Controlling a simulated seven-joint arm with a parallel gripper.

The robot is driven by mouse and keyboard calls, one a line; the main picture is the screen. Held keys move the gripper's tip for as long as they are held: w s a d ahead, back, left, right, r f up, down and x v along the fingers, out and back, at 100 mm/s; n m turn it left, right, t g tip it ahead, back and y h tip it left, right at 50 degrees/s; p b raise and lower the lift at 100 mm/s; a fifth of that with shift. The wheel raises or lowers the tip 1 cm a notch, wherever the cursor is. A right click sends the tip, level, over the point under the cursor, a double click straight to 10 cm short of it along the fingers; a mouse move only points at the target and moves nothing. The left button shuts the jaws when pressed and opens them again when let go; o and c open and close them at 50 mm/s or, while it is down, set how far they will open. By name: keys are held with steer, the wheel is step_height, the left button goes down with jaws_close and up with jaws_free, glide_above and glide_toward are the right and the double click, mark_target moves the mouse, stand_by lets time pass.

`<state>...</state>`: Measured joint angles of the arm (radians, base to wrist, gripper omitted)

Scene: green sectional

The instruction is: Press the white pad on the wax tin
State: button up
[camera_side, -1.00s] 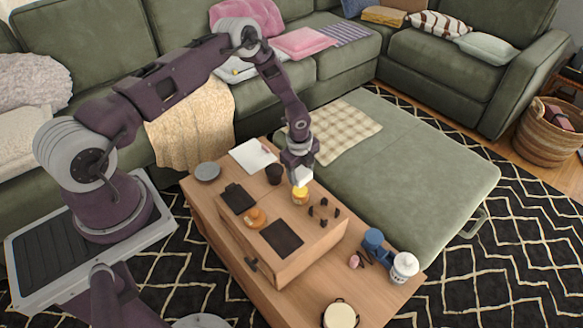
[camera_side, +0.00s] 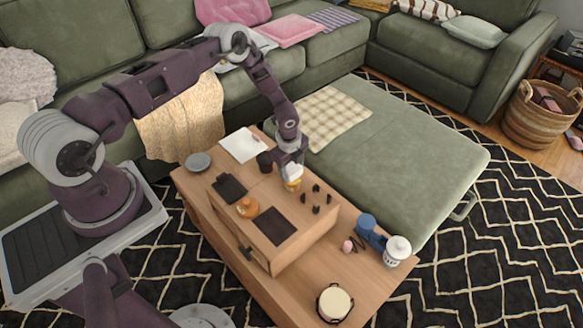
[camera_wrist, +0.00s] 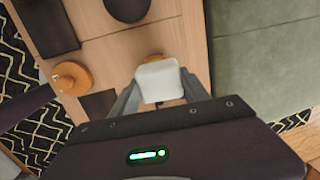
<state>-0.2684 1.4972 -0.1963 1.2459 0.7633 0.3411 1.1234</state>
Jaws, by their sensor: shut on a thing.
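My gripper (camera_side: 291,165) is shut on the white pad (camera_wrist: 158,82), a pale block with rounded corners. In the side view the pad (camera_side: 291,172) sits right over the small round yellow-amber wax tin (camera_side: 293,185) on the raised wooden box. I cannot tell whether the pad touches the tin or hangs just above it. In the wrist view the pad hides most of the tin, and only an orange edge (camera_wrist: 155,57) shows past it.
A rounded orange wooden piece (camera_side: 248,207) stands left of the tin, between two dark mats (camera_side: 278,226). Several small dark pegs (camera_side: 316,197) stand close on the right. A dark cup (camera_side: 265,161) is behind. Blue and white items (camera_side: 397,250) stand at the right end.

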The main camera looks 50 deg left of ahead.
steer(key=shift+f, duration=0.7)
stand_by(1.2)
steer(key=shift+r, duration=0.1)
steer(key=shift+r, duration=3.45)
